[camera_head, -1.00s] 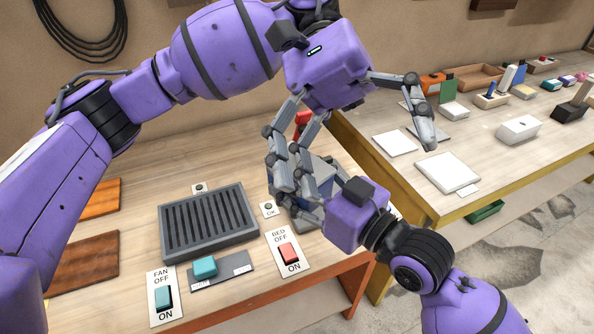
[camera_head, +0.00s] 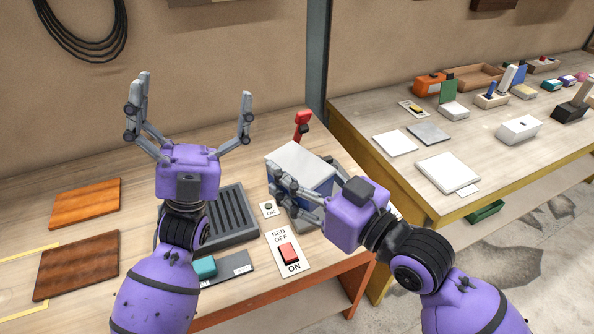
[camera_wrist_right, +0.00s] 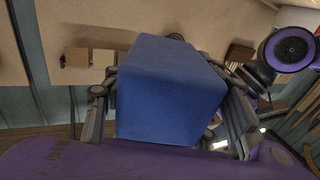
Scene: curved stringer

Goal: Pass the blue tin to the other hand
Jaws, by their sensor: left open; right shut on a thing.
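The blue tin (camera_head: 312,181) is box-shaped, with a pale, brightly lit top and blue sides. My right gripper (camera_head: 292,200) is shut on it, with fingers across its near side. In the right wrist view the blue tin (camera_wrist_right: 170,90) fills the middle, with fingers on both sides of it. Its underside is hidden in the head view, so I cannot tell if it touches anything below. My left gripper (camera_head: 192,108) is open and empty, fingers spread and pointing away, left of the tin and apart from it.
A dark slatted grille (camera_head: 236,212), a red BED switch (camera_head: 288,252) and a teal block (camera_head: 205,267) lie on the near bench. A red upright part (camera_head: 302,124) stands behind the tin. Two brown boards (camera_head: 78,264) lie left. The right-hand table (camera_head: 390,170) holds several small items.

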